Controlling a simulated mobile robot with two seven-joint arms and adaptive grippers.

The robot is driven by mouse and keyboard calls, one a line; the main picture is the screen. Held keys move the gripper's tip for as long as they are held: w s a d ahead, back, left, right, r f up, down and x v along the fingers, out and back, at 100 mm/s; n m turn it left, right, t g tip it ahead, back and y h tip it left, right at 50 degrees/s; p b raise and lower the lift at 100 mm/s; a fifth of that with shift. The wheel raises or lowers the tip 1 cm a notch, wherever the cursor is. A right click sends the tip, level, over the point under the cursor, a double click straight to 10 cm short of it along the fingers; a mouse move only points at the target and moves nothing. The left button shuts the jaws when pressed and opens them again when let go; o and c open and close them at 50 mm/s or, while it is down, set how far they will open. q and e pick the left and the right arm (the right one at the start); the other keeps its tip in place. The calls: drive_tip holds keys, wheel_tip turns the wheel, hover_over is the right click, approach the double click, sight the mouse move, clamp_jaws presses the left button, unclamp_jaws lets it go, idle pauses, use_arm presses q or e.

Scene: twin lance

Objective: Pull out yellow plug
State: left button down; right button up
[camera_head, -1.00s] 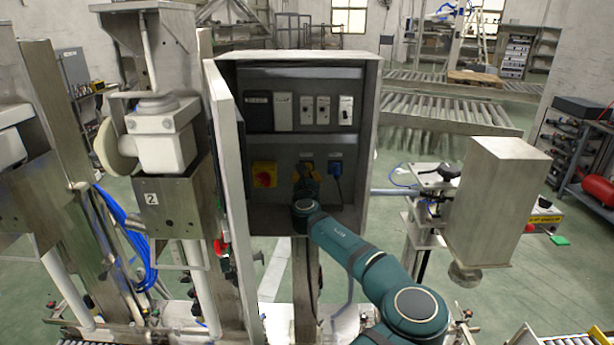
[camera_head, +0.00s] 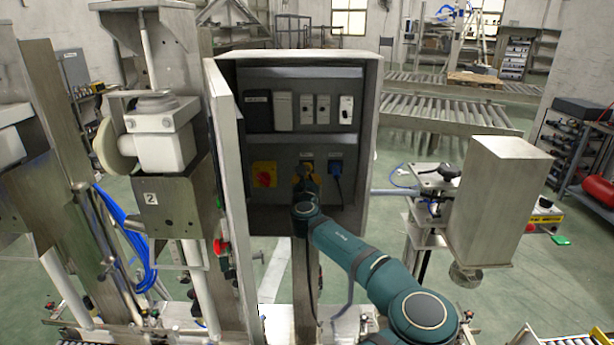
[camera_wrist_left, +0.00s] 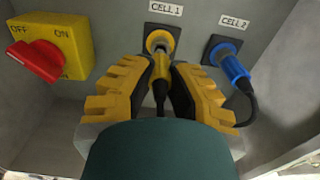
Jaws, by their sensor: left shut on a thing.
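The yellow plug (camera_wrist_left: 160,68) stands at the socket under the CELL 1 label (camera_wrist_left: 165,8) in the left wrist view. Its front end meets the yellow socket ring, and its black cable runs back between my fingers. I cannot tell how deep it sits. My left gripper (camera_wrist_left: 165,85) is shut on the plug, with one yellow-and-black finger on each side. In the head view my left gripper (camera_head: 306,184) is inside the open cabinet and hides most of the plug. My right gripper is not in view.
A blue plug (camera_wrist_left: 234,70) with a black cable sits close on the right, under CELL 2. A red rotary switch (camera_wrist_left: 36,62) on a yellow plate is on the left. The open cabinet door (camera_head: 232,190) and side walls bound the space.

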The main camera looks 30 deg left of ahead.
use_arm(q)
drive_tip(key=shift+b+v, duration=0.35)
drive_tip(key=shift+v, duration=0.9)
